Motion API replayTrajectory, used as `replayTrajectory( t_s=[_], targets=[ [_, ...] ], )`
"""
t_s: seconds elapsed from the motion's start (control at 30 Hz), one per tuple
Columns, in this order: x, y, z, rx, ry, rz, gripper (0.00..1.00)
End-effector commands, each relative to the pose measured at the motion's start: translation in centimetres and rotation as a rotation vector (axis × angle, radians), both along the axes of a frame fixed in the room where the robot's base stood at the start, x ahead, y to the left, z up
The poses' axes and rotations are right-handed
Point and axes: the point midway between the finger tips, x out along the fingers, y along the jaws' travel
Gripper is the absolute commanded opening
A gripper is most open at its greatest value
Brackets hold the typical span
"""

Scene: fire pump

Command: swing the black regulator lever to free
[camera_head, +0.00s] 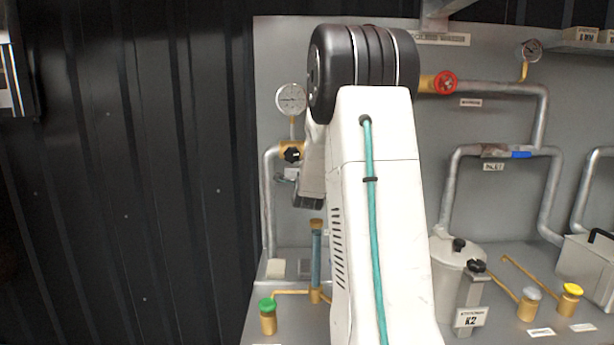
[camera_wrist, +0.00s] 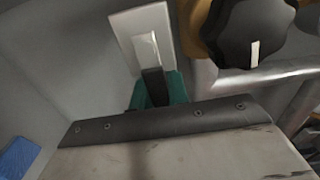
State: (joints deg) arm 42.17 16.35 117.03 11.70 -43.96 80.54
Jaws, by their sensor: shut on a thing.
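My gripper (camera_wrist: 158,95) shows teal fingertips in the wrist view, just past the dark front edge of its body. They are shut around a narrow dark piece, which appears to be the black regulator lever (camera_wrist: 153,80). A pale plate (camera_wrist: 122,28) with a lighter strip lies just beyond it. To the right is a black knob (camera_wrist: 235,38) with a white mark on a brass body, apart from the fingertips. The knob (camera_head: 291,154) also shows in the head view, below a round gauge (camera_head: 291,99). My arm hides most of the gripper there.
Grey pipes (camera_head: 269,200) run beside the regulator on the panel. Below are a green-capped valve (camera_head: 267,314) and an upright brass-topped tube (camera_head: 316,250). A white pot (camera_head: 455,270) and a K2 post (camera_head: 470,300) stand right of my arm. The dark corrugated wall side is clear.

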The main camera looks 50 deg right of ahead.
Motion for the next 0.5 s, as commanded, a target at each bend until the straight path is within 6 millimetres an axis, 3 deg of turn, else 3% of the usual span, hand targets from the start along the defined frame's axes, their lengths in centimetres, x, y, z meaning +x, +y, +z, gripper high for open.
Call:
replayTrajectory(
  t_s=[0.17, 0.2, 0.27, 0.5],
  targets=[
    [0.0, 0.03, -0.01, 0.0, 0.0, 0.001, 0.0],
    [0.0, 0.03, -0.01, 0.0, 0.0, 0.001, 0.19],
    [0.0, 0.03, -0.01, 0.0, 0.0, 0.001, 0.36],
    [-0.01, 0.0, 0.0, 0.001, -0.001, 0.0, 0.38]
  ],
)
